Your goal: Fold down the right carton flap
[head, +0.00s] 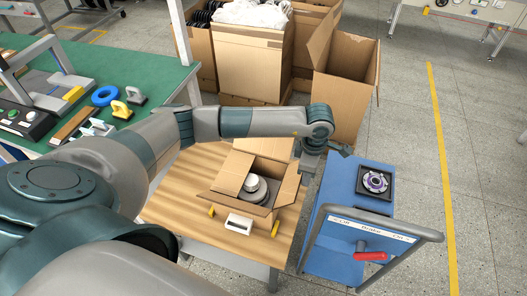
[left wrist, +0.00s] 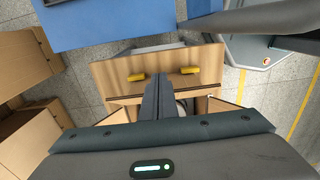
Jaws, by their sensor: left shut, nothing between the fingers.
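The open carton (head: 276,213) stands on a wooden-topped table (head: 185,190), with a grey round hub motor (head: 256,191) inside. Its right flap (head: 289,189) sits at the right edge, tilted; its exact angle is hard to tell. My right gripper is not in view.
A white block (head: 239,223) and yellow pieces (head: 275,229) lie by the carton. A blue cart (head: 334,248) with a grey handle and a black-framed part (head: 375,182) stands close on the right. Large cartons (head: 247,65) stand behind; a green bench (head: 150,55) is at left.

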